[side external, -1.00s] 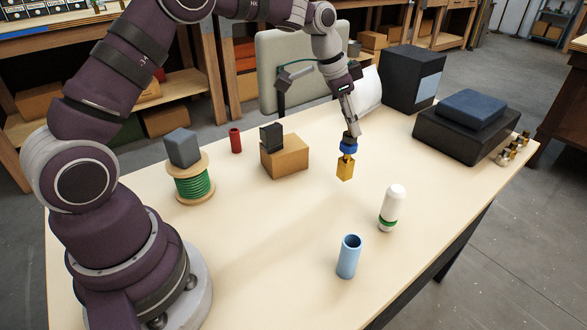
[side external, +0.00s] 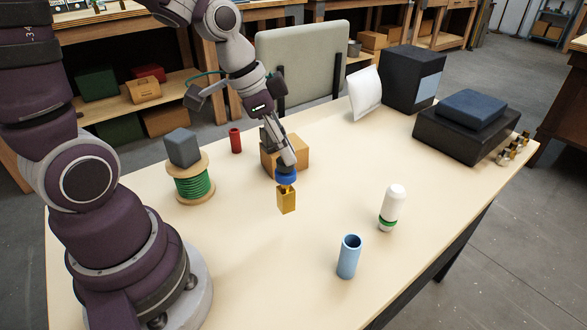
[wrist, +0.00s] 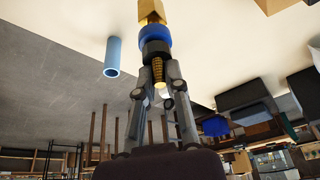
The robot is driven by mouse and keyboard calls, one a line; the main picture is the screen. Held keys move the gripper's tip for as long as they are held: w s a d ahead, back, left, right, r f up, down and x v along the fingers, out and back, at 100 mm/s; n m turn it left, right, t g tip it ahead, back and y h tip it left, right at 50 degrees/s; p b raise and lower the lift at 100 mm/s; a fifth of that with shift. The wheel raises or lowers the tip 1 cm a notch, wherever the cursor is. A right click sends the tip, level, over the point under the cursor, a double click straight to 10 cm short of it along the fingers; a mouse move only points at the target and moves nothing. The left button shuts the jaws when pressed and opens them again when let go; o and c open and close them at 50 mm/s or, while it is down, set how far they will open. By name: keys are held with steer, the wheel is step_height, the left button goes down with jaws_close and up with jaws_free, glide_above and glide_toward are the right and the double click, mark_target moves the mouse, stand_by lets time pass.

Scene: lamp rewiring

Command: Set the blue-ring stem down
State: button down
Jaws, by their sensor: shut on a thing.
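The blue-ring stem (side external: 286,198) has a brass block at its lower end and a blue ring above it. My gripper (side external: 287,167) is shut on its upper part. In the side view the stem hangs over the table, in front of the cardboard box; whether its bottom touches the tabletop is hard to tell, but it looks a little above it. In the wrist view the stem (wrist: 155,32) points away from my gripper (wrist: 157,80), with a dark collar and a threaded brass end between the fingers.
A light blue cup (side external: 349,257) and a white bottle with a green band (side external: 392,208) stand to the right. A cardboard box (side external: 294,154) is close behind my gripper. A green wire spool (side external: 190,186) and a red cylinder (side external: 235,141) stand left. The front middle of the table (side external: 250,260) is bare.

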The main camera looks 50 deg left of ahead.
steer(key=s+d+r+m+g+h, duration=0.25)
steer(key=s+d+m+g, duration=0.45)
steer(key=d+m, duration=0.75)
step_height(320, 180, down, 7)
steer(key=a+m+t, duration=0.1)
steer(key=m, duration=0.1)
steer(key=shift+s+a+f, duration=0.15)
steer(key=shift+s+a, duration=0.15)
steer(key=shift+s, duration=0.15)
steer(key=shift+f+y, duration=0.1)
steer(key=shift+y, duration=0.15)
steer(key=c, duration=1.1)
jaws_free()
steer(key=shift+c, duration=0.2)
